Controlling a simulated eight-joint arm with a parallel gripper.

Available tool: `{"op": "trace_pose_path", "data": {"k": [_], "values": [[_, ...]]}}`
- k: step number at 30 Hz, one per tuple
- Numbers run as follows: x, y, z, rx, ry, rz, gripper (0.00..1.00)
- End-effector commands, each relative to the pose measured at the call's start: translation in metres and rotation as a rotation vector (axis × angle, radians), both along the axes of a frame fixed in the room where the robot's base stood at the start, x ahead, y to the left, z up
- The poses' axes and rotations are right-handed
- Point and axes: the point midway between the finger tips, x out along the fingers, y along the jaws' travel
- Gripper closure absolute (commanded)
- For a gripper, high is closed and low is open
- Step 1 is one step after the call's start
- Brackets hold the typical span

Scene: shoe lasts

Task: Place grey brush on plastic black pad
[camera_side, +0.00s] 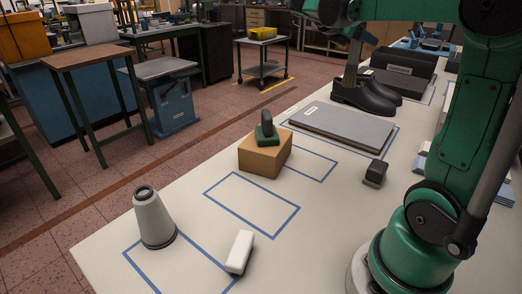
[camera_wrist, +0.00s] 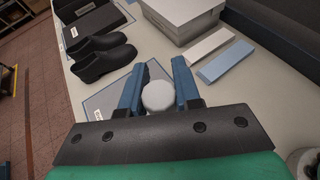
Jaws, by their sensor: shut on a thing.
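My gripper (camera_wrist: 159,88) has its two blue fingers on either side of a pale grey, round-topped thing, which I take for the grey brush (camera_wrist: 158,97). Only its rounded end shows; the rest is hidden. In the side view my gripper (camera_side: 351,78) hangs down close to the black shoes, and the held thing cannot be made out there. A flat black pad (camera_side: 405,64) with a white label lies beyond the shoes. In the wrist view the black pad (camera_wrist: 98,22) is at the upper left, apart from my gripper.
Black shoes (camera_side: 363,97) stand between a grey labelled slab (camera_side: 338,124) and the black pad. A green brush (camera_side: 266,134) sits on a cardboard box (camera_side: 265,155). A grey cone (camera_side: 153,218), white block (camera_side: 240,252) and dark block (camera_side: 375,173) stand nearer. A blue-outlined rectangle (camera_side: 250,205) is empty.

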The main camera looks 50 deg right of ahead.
Motion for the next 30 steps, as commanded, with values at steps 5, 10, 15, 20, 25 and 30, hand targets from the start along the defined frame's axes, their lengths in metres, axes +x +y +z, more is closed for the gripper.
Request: {"op": "trace_pose_path", "data": {"k": [5,10,15,20,25,30], "values": [[-0.059,-0.002,0.022,0.001,0.002,-0.07,1.0],[-0.099,0.003,0.032,0.001,0.002,-0.117,1.0],[-0.114,0.006,0.029,0.001,0.002,-0.134,1.0],[-0.115,0.006,-0.002,0.001,0.002,-0.134,1.0],[-0.114,0.006,-0.041,0.001,0.002,-0.134,1.0],[-0.114,0.006,-0.076,0.001,0.002,-0.134,1.0]]}}
